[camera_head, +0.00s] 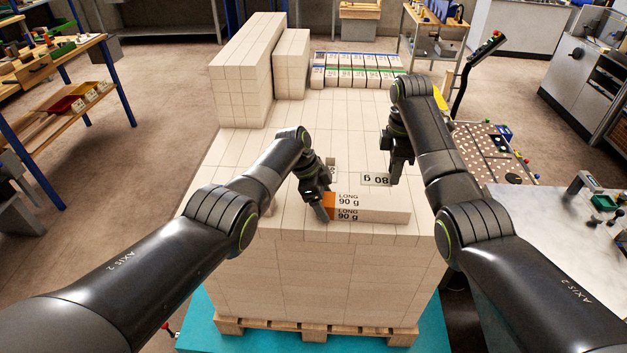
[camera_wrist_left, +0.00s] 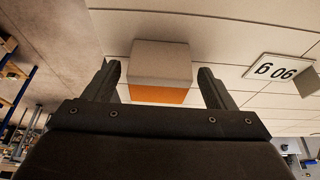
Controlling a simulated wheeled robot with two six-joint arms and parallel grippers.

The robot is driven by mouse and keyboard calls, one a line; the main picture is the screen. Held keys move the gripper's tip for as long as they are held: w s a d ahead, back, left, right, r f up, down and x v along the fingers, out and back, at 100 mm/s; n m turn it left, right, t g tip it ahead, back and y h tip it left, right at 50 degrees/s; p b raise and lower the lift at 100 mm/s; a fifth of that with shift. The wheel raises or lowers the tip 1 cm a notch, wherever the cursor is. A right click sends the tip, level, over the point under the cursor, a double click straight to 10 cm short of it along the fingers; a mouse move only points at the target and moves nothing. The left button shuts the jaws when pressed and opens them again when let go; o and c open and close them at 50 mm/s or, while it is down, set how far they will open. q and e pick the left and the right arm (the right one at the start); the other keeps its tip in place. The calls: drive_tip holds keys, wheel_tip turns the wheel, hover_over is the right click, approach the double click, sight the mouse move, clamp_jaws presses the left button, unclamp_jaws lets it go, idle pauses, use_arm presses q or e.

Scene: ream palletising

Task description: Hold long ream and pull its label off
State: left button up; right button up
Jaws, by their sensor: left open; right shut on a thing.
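In the left wrist view, the ream's orange end (camera_wrist_left: 158,95) sits between the spread fingers of this gripper (camera_wrist_left: 158,85), with a gap on each side. My right gripper (camera_head: 400,172) is shut on a white label card (camera_head: 375,180) with black print, behind the ream. The card also shows in the left wrist view (camera_wrist_left: 283,70). Its exact contact is unclear.
The stack (camera_head: 320,275) stands on a wooden pallet (camera_head: 315,329) over a teal base. Taller white blocks (camera_head: 243,80) rise at the back left. A row of small reams (camera_head: 355,72) lies at the back. A metal table (camera_head: 570,230) is at the right.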

use_arm(q)
drive_tip(key=v, duration=1.1)
